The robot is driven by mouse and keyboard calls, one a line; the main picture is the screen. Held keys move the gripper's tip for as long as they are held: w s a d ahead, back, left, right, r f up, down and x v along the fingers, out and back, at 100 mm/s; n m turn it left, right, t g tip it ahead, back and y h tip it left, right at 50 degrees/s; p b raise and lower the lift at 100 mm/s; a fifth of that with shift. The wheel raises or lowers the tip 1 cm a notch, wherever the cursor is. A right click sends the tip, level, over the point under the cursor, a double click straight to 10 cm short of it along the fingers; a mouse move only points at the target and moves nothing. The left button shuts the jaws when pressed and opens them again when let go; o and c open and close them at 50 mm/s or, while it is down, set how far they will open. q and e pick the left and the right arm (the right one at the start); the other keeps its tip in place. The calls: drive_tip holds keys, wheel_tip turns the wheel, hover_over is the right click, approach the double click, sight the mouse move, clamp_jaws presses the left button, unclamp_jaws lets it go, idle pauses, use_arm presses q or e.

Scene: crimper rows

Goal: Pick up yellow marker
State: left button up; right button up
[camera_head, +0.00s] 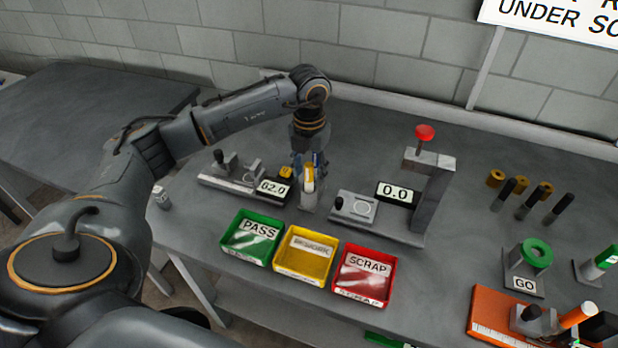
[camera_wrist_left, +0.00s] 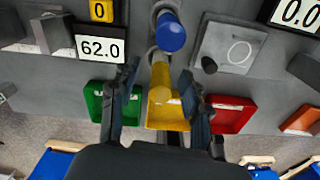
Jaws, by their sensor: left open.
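The yellow marker (camera_head: 309,176) stands upright near the middle of the table, behind the bins, in or beside a small grey holder (camera_head: 309,201). It shows end-on between the fingers in the left wrist view (camera_wrist_left: 160,82). My left gripper (camera_head: 307,164) is open and points down around the marker, one finger on each side. The left wrist view shows the gripper (camera_wrist_left: 158,80) with gaps beside the marker; I cannot tell if either finger touches it. My right gripper is not in view.
A blue marker (camera_wrist_left: 170,33) stands just behind the yellow one. A gauge reading 62.0 (camera_head: 272,188) is at left, and a 0.0 gauge (camera_head: 397,193) at right. Green PASS (camera_head: 232,256), yellow (camera_head: 281,266) and red SCRAP (camera_head: 346,290) bins stand in front.

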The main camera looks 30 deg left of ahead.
use_arm(q)
drive_tip(key=shift+f, duration=0.15)
drive_tip(key=shift+c, duration=0.2)
clamp_jaws()
